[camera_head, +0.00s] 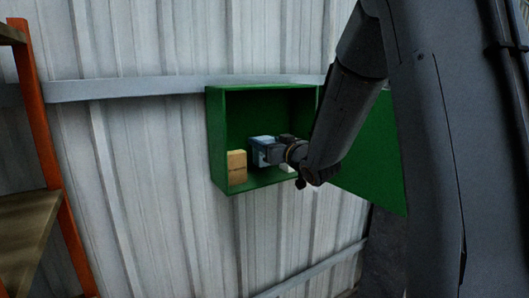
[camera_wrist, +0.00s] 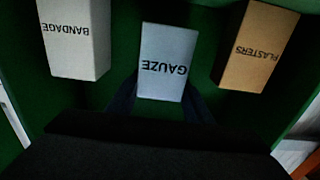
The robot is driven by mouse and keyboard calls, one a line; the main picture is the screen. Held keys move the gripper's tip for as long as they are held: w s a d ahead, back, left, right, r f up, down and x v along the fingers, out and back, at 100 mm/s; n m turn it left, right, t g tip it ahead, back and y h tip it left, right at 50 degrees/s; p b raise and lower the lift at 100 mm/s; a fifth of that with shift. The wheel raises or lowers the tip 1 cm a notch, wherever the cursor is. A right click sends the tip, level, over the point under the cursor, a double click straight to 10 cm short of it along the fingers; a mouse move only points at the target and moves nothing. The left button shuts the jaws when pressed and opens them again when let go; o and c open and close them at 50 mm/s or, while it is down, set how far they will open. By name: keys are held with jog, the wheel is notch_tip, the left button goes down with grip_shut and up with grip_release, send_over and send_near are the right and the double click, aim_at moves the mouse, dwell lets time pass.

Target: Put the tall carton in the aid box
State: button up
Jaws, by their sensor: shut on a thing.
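The aid box (camera_head: 216,135) is a green, open-fronted box on the wall in the head view. My gripper (camera_head: 258,152) reaches inside it and is shut on a pale blue carton (camera_head: 262,141). In the wrist view this carton (camera_wrist: 168,52) reads GAUZE, upside down, between the dark fingers of my gripper (camera_wrist: 160,102). It is inside the box; I cannot tell whether it touches the floor or back. My gripper and wrist hide part of it in the head view.
An orange-brown PLASTERS carton (camera_head: 236,168) stands at the box's left; it also shows in the wrist view (camera_wrist: 254,48). A white BANDAGE carton (camera_wrist: 78,40) is on the other side, mostly hidden by my arm in the head view. The green door (camera_head: 372,150) hangs open right.

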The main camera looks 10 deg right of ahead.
jog(key=shift+f+p, duration=0.4)
jog(key=shift+f, duration=1.4)
jog(key=shift+f, duration=0.1)
jog(key=o, duration=1.1)
